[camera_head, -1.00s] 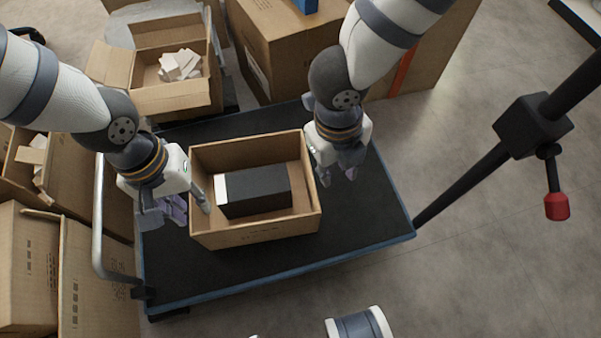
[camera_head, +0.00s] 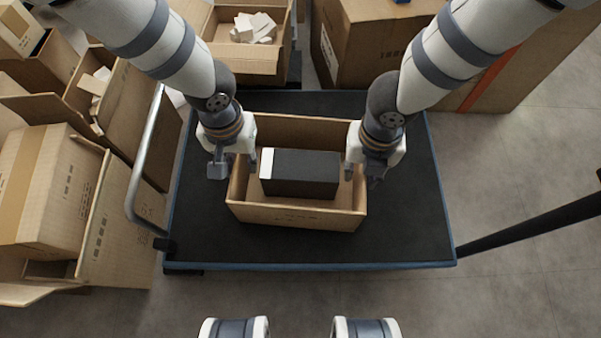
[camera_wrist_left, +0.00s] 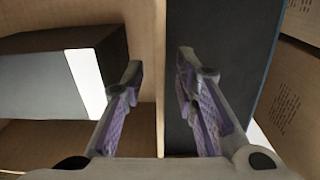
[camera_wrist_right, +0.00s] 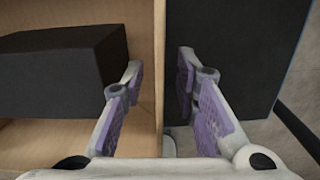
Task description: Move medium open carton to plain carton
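An open brown carton (camera_head: 295,215) stands upright on a black cart deck, with a black box (camera_head: 310,172) with a white end lying inside it. My left gripper (camera_head: 235,170) is open, its fingers on either side of the carton's left wall; the left wrist view shows that wall (camera_wrist_left: 159,125) between the fingers, with gaps. My right gripper (camera_head: 362,175) is open around the right wall in the same way; the right wrist view shows that wall (camera_wrist_right: 158,125) between the fingers, apart from them. I cannot tell which other carton is the plain one.
The cart deck (camera_head: 400,235) is bare around the carton. A metal handle (camera_head: 143,165) rises at its left. Several cartons crowd the left, including a large one (camera_head: 45,190); an open one with white pieces (camera_head: 247,63) and a closed one (camera_head: 375,50) stand behind. Floor is clear at right.

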